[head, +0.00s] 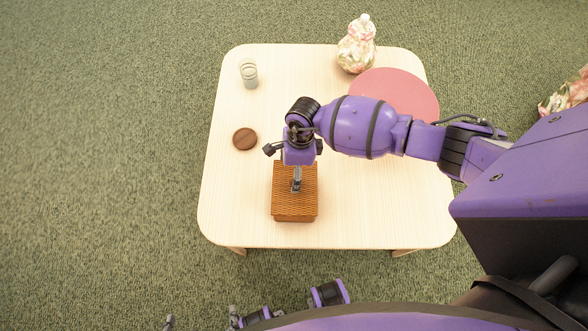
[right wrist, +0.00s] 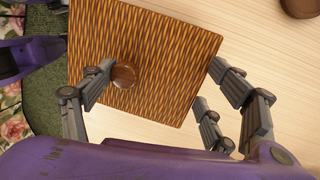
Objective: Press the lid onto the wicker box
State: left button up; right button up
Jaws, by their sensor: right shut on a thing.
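The wicker lid (head: 282,200) is a woven orange-brown rectangle with a round brown knob (right wrist: 123,75). It lies over the wicker box (head: 295,219), whose darker front side shows as a thin strip below the lid's edge. Whether the lid sits fully flush I cannot tell. My right gripper (head: 296,180) is above the lid, pointing down. In the right wrist view (right wrist: 160,78) one finger is beside the knob and the others are by the lid's right edge; it is shut on the lid. My left gripper (head: 200,318) shows only partly at the bottom edge.
The box stands near the front edge of a pale wooden table (head: 225,200). A round brown thing (head: 245,139) and a glass (head: 249,74) stand to the left. A pink round mat (head: 400,88) and a floral jar (head: 357,45) are at the back right. The front left is clear.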

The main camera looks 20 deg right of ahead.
jog(key=shift+f, duration=0.3)
dwell(0.5)
jog(key=shift+f+b, duration=0.15)
jog(key=shift+b, duration=0.15)
dwell(0.3)
